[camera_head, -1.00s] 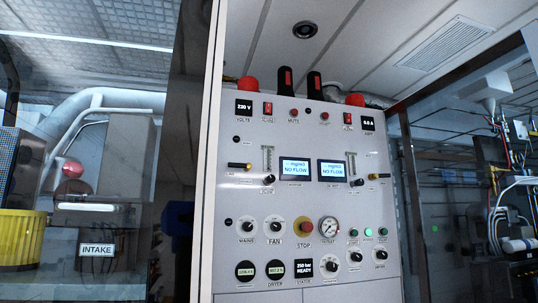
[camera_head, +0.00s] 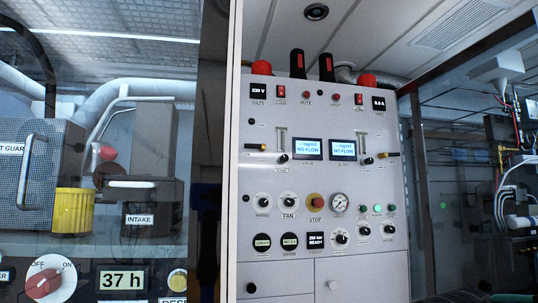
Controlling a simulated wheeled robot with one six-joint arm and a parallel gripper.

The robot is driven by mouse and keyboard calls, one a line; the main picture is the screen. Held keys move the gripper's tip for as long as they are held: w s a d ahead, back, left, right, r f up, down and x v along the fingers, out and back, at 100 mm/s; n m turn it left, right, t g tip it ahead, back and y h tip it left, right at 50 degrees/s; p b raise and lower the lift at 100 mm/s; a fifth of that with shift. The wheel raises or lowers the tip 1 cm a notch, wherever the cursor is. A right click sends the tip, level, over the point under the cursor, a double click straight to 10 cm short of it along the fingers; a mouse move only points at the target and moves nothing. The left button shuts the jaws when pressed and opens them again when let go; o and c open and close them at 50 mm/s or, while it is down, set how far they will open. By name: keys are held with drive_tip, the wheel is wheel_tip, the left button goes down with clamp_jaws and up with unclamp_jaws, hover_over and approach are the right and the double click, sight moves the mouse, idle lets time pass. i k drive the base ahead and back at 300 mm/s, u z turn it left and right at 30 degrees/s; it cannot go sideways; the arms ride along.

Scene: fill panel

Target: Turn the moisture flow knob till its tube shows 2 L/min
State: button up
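The fill panel (camera_head: 292,272) stands upright at centre right in the head view. Two slim flow tubes show on it, a left tube (camera_head: 282,138) and a right tube (camera_head: 361,142). A dark knob (camera_head: 283,158) with a light cap sits below the left tube, and another dark knob (camera_head: 368,161) sits below the right one. Their labels are too small to read, so I cannot tell which is the moisture flow knob. The tube levels cannot be read. Both blue displays, left (camera_head: 308,148) and right (camera_head: 342,148), read NO FLOW. My gripper is not in view.
A red stop button (camera_head: 315,201), a round gauge (camera_head: 340,203) and several other knobs crowd the panel's lower half. At left, behind a dark post, are a yellow ribbed cylinder (camera_head: 73,210), an INTAKE box and a red OFF/ON switch (camera_head: 44,285). Cables hang at far right.

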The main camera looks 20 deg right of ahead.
sight(284, 158)
drive_tip(key=u, duration=0.5)
drive_tip(key=k, duration=1.15)
drive_tip(key=z, duration=0.15)
drive_tip(key=i, duration=0.7)
drive_tip(key=z, duration=0.95)
drive_tip(key=i, duration=1.8)
drive_tip(key=u, duration=0.55)
